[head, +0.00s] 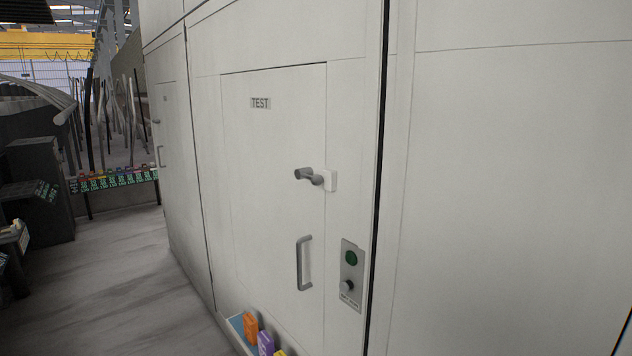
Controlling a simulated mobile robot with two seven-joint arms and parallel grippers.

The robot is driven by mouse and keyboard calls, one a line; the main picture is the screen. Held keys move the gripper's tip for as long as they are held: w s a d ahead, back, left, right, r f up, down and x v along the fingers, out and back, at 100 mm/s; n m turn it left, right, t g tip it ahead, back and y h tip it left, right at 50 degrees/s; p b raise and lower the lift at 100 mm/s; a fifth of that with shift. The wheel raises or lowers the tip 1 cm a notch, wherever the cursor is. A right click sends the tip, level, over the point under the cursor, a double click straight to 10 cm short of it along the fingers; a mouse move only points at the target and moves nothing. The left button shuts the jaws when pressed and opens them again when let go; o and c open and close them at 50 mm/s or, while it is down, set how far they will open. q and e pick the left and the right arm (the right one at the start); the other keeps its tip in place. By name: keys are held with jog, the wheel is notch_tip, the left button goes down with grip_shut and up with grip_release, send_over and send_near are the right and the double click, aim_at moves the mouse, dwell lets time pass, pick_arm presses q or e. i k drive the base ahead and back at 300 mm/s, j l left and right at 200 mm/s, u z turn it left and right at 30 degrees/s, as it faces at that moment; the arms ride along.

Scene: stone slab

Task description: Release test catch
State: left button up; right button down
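A pale grey door panel (270,150) with a "TEST" label (261,103) fills the middle of the head view and looks closed. A grey lever catch (309,176) on a white mount sits near its right edge, with the lever pointing left. A grey vertical pull handle (303,263) is below the catch. Neither of my grippers shows in the head view.
A control plate (351,273) with a green round button and a knob is right of the handle. A shelf (236,325) with small coloured boxes is low in front. Racks (115,180) stand far left; the floor (110,270) between is clear.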

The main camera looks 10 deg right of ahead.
aim_at(306, 172)
jog(key=i+l+u, duration=0.2)
jog(key=i+u, duration=0.25)
jog(key=i+l+u, duration=0.4)
jog(key=j, duration=0.1)
